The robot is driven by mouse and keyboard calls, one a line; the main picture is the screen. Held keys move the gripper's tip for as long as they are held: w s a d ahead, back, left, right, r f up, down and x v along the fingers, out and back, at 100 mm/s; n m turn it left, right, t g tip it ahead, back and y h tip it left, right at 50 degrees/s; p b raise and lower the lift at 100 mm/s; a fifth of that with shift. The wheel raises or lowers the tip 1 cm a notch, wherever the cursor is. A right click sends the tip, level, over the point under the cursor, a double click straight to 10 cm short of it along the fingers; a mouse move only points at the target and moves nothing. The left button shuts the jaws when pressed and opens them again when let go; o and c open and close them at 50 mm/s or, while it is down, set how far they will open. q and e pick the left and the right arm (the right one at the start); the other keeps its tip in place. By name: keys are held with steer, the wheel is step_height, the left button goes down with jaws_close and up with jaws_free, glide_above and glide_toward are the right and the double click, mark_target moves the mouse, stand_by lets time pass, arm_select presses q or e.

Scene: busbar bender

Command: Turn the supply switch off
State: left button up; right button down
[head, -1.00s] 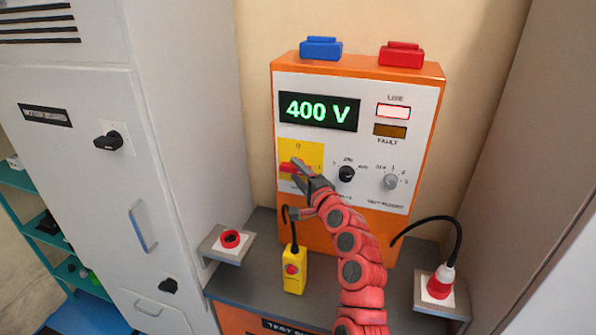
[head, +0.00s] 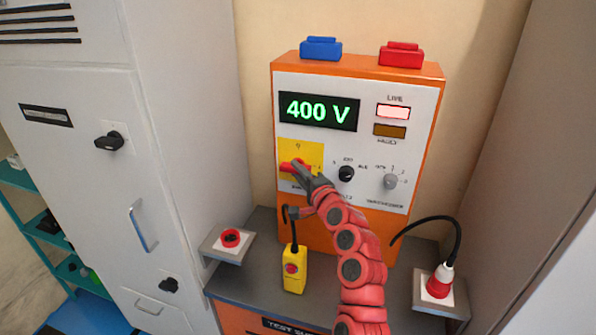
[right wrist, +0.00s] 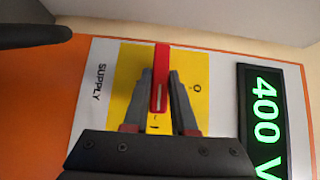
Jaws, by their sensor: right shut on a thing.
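The supply switch is a red handle (head: 291,166) on a yellow plate (head: 313,150) at the lower left of the orange test panel's white face. In the right wrist view the red handle (right wrist: 161,62) stands between my fingers, and the word SUPPLY shows beside the yellow plate (right wrist: 128,72). My right gripper (head: 300,170) is shut on the handle; it also shows in the right wrist view (right wrist: 161,85). The display (head: 318,111) reads 400 V in green. The LIVE lamp (head: 393,111) looks lit. My left gripper is not in view.
A black knob (head: 346,174) and a grey knob (head: 391,181) sit right of the switch. A yellow pendant (head: 294,270) stands on the grey bench below. A red plug with a cable (head: 440,281) is at the right. A grey cabinet (head: 85,180) stands at the left.

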steer(key=r+n+g+h+p, duration=0.1)
steer(key=p, duration=0.2)
steer(key=shift+n, duration=0.3)
steer(key=shift+n+g+p, duration=0.3)
steer(key=shift+g+p, duration=0.1)
steer(key=shift+g, duration=0.1)
steer(key=shift+a+n+h, duration=0.1)
steer(key=shift+n+h, duration=0.2)
steer(key=shift+h, duration=0.1)
steer(key=shift+f+n+g+h, duration=0.1)
steer(key=shift+n+g+h, duration=0.3)
steer(key=shift+g+h, duration=0.2)
steer(key=shift+a+f+n+g+h+b, duration=0.1)
steer(key=shift+n+g+h+b, duration=0.2)
steer(key=shift+n+g+h, duration=0.15)
steer(key=shift+w+n+h+b, duration=0.1)
steer(key=shift+n+h+b, duration=0.15)
steer(key=shift+b, duration=0.15)
steer(key=shift+a+n+g+h+b, duration=0.2)
steer(key=shift+n+g+h+b, duration=0.7)
steer(key=shift+h+b, duration=1)
steer(key=shift+a+n+g+h+b, duration=0.15)
steer(key=shift+n+g+h+b, duration=0.75)
steer(key=shift+b, duration=1.6)
steer(key=shift+r+t+h, duration=0.2)
steer(key=shift+t+h, duration=0.05)
steer(key=shift+h, duration=0.25)
